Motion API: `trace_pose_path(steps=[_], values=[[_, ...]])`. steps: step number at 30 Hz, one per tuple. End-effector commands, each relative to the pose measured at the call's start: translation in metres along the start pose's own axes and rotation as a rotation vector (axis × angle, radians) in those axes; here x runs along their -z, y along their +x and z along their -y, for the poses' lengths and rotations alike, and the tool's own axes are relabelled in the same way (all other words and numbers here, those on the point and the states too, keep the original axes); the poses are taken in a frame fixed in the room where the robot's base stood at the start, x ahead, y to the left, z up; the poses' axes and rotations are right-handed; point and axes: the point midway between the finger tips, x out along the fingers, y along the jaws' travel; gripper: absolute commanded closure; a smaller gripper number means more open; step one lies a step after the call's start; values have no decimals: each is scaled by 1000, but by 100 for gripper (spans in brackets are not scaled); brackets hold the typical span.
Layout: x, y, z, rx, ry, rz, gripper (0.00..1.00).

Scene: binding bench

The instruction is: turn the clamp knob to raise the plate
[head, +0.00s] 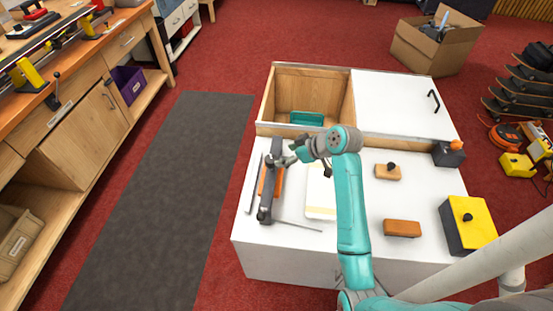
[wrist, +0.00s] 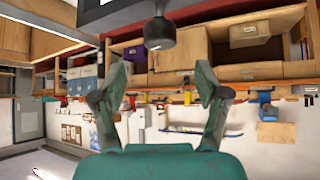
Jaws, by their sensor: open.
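A dark grey clamp (head: 266,203) stands at the left of the white bench top. In the wrist view a dark round knob (wrist: 160,34) on a short stem hangs down from a dark flat part (wrist: 122,14) at the top edge. I cannot tell whether that part is the plate. My gripper (head: 284,160) is beside the upper end of the clamp in the head view. In the wrist view my gripper (wrist: 161,80) is open and empty. The knob shows above and between its fingertips, apart from both. In the head view the knob cannot be made out.
An orange-brown strip (head: 277,182) and a white pad (head: 321,192) lie near the clamp. A brown block (head: 402,228), a knobbed wooden block (head: 387,172) and a yellow box (head: 468,224) are to the right. An open wooden compartment (head: 268,100) lies behind.

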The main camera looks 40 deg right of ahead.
Motion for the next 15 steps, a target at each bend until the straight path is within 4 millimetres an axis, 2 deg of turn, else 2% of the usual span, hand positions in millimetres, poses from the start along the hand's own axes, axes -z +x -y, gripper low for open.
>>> trace_pose_path(steps=[9, 15], values=[[0, 57, 1, 3, 0, 2, 26], [0, 80, 0, 1, 0, 2, 26]])
